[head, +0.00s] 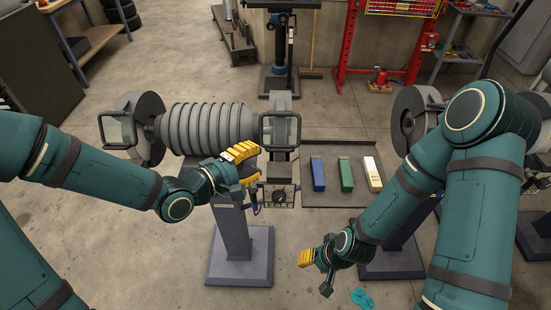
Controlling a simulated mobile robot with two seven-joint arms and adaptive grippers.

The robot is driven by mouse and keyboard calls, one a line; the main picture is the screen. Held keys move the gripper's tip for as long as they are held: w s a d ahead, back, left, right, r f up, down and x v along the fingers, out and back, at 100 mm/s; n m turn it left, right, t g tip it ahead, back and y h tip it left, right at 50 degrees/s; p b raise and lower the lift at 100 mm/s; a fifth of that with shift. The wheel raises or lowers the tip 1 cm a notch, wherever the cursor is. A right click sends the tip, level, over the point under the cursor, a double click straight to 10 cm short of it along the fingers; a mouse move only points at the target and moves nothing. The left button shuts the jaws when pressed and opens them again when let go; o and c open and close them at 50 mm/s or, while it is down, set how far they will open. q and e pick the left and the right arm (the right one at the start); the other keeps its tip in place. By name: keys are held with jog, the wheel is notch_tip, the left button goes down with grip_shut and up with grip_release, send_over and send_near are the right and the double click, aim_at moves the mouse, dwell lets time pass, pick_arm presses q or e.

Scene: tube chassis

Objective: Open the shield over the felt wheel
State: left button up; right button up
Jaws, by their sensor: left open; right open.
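A grey machine with a ribbed motor housing (208,128) stands on a pedestal. A framed clear shield (118,130) is at its left end, in front of a round wheel guard (146,108). A second framed clear shield (280,130) is at its right end. Which end bears the felt wheel I cannot tell. My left gripper (252,166), with yellow fingers, is open just below and left of the right shield; whether it touches anything is unclear. My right gripper (312,276) is open and empty, low over the floor, right of the pedestal.
A dark tray (340,148) to the right holds a blue bar (318,174), a green bar (346,175) and a pale bar (373,174). Another wheeled machine (411,118) stands at right, partly behind my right arm. The pedestal base (240,268) is below.

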aim_at(274, 151)
pick_arm(q)
jog(key=b+x, duration=0.3)
jog(key=x, duration=0.3)
jog(key=shift+d+f+b, duration=0.1)
jog(key=shift+f+b, duration=0.05)
jog(key=shift+b, duration=0.25)
jog(key=shift+w+d, duration=0.4)
jog(key=shift+d, duration=0.05)
grip_shut()
